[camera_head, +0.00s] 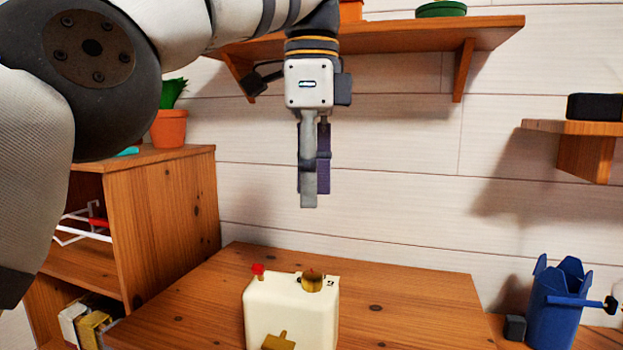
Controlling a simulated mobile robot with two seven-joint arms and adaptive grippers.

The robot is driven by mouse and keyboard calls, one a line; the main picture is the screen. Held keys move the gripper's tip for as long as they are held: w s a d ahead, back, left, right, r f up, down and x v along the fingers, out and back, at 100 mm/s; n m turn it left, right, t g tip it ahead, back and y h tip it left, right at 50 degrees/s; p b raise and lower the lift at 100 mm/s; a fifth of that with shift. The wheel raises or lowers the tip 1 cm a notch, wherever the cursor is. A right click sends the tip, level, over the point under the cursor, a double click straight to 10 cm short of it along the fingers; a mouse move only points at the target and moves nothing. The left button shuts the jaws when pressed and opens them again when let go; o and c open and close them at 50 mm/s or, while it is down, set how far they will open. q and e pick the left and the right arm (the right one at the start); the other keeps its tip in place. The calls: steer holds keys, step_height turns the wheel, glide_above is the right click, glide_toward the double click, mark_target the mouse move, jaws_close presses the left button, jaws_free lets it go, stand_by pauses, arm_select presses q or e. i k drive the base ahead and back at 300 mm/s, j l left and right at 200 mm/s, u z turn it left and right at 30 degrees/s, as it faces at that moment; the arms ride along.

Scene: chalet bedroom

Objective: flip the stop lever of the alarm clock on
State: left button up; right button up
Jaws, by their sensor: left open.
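The alarm clock, a cream box (290,312), stands on the wooden table, its lower part cut off by the picture's bottom edge. On its top are a small red-tipped lever (258,270) at the left and a round brass knob (312,282) at the right. A brass piece (279,342) shows low on its front. I cannot tell for sure which of these is the stop lever. My left gripper (315,198) hangs pointing down, well above the clock and apart from it. It is open and empty; its fingers partly overlap from this side. My right gripper is not in view.
The wooden tabletop (400,295) is clear around the clock. A wooden shelf unit (165,205) with a potted plant (169,125) stands left. Wall shelves hang above (400,38) and right (572,127). A blue container (556,305) with a dark block (515,328) stands lower right.

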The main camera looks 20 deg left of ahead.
mark_target(259, 274)
steer(key=k, duration=1)
